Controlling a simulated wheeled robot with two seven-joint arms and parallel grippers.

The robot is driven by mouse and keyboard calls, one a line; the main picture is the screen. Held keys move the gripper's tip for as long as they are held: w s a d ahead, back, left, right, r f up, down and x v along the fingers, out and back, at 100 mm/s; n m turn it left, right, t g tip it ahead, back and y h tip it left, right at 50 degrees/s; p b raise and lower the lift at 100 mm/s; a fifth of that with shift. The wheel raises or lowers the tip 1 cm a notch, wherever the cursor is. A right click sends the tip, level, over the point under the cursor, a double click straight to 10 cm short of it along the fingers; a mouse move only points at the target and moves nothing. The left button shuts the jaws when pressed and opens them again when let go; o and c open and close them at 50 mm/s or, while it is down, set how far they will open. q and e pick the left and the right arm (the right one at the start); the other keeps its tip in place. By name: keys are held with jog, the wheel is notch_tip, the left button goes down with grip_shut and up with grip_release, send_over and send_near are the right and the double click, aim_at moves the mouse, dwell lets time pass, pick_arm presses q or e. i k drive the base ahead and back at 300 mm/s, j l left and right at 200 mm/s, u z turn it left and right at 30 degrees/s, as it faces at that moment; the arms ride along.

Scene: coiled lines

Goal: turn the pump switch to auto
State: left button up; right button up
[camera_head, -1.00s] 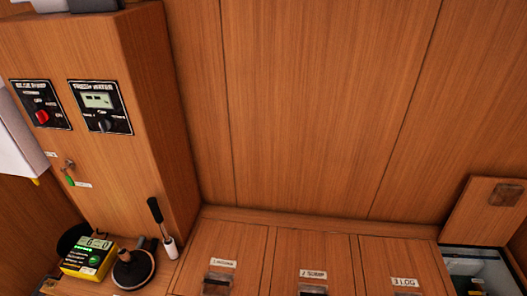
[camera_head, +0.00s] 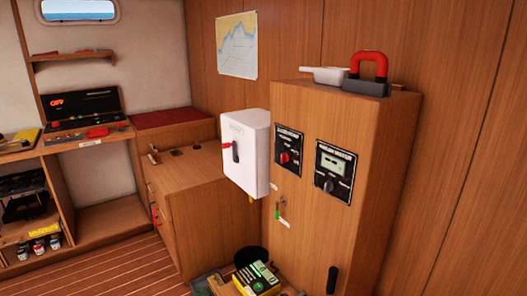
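The black bilge pump panel (camera_head: 289,147) is on the front of the tall wooden cabinet, left of centre on its face. Its red rotary switch knob (camera_head: 284,158) sits in the lower part of the panel. The small position labels are too blurred to read, so I cannot tell which position the knob points to. Neither of my grippers is in view.
A second panel (camera_head: 335,172) with a display and black knob is right of the pump panel. A white box (camera_head: 246,152) with a lever juts out at left. A red-handled object (camera_head: 368,72) lies on the cabinet (camera_head: 393,190). Floor (camera_head: 110,268) is open at left.

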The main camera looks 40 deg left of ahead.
aim_at(284, 157)
jog(key=u, duration=0.95)
jog(key=i+j, duration=0.55)
jog(key=u, duration=0.05)
